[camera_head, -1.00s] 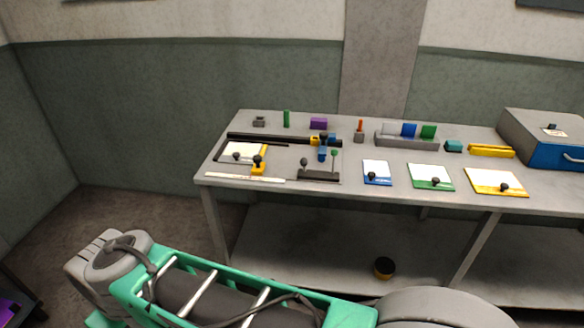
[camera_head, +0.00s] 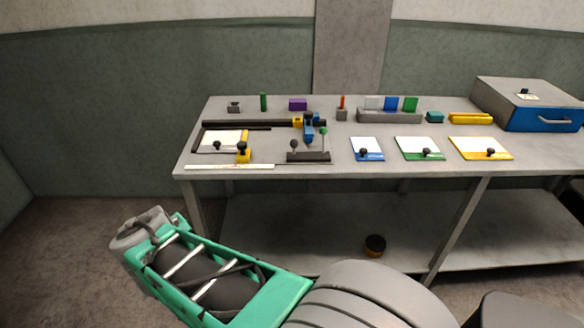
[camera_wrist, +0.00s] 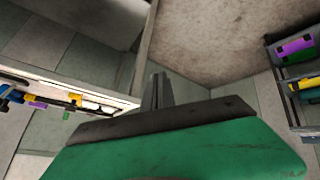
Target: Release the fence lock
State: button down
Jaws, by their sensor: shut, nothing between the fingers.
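A long black rail (camera_head: 250,124) lies along the back left of the workbench, with a yellow block (camera_head: 298,122) and a blue piece (camera_head: 309,129) at its right end. Which part is the fence lock I cannot tell at this size. My gripper (camera_wrist: 157,92) is shut and empty in the wrist view, away from the bench things. Its fingers do not show in the head view.
The workbench (camera_head: 345,168) carries a white plate with a yellow strip (camera_head: 222,141), blue, green and yellow-edged cards, and a grey and blue box (camera_head: 540,112). A rack (camera_wrist: 300,75) shows at right in the wrist view.

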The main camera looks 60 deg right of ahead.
jog(key=s+d+f+h+b, duration=0.2)
jog(key=d+h, duration=0.1)
jog(key=d, duration=0.4)
jog(key=s+d+f+m+h+b, duration=0.1)
jog(key=s+d+f+h+b, duration=0.15)
jog(key=d, duration=0.45)
jog(key=s+d+f+h+b, duration=0.1)
jog(key=d+h+b, duration=0.15)
jog(key=d, duration=0.35)
jog(key=s+d+r+n+h+b, duration=0.3)
jog(key=s+d+n+h+b, duration=0.3)
jog(key=s, duration=0.4)
jog(key=shift+s+d+r+n+t+h, duration=0.35)
jog(key=shift+d+h, duration=0.3)
jog(key=shift+h, duration=0.25)
jog(key=shift+w+f, duration=0.1)
